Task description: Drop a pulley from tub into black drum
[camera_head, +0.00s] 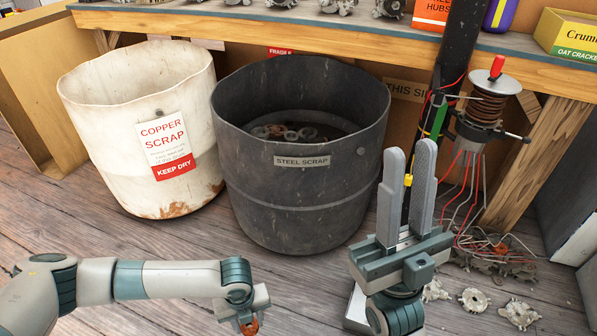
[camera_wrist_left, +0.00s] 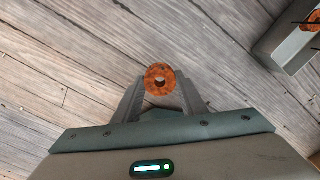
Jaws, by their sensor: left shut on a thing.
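The black drum (camera_head: 297,205), labelled STEEL SCRAP, stands upright in the middle of the head view, with several metal parts (camera_head: 285,132) inside. My left gripper (camera_head: 247,318) is low in front of the drum, apart from it, at the bottom of the head view. It is shut on a rusty orange pulley (camera_wrist_left: 160,79) with a centre hole, seen between the fingertips in the left wrist view; the pulley partly shows in the head view (camera_head: 251,327). My right gripper (camera_head: 407,160) points upward at the drum's right, open and empty.
A white COPPER SCRAP drum (camera_head: 110,135) stands left of the black one. A workbench (camera_head: 400,40) runs behind both. At right are a wired coil stand (camera_head: 487,105) and several loose metal parts (camera_head: 474,299) on the plank floor.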

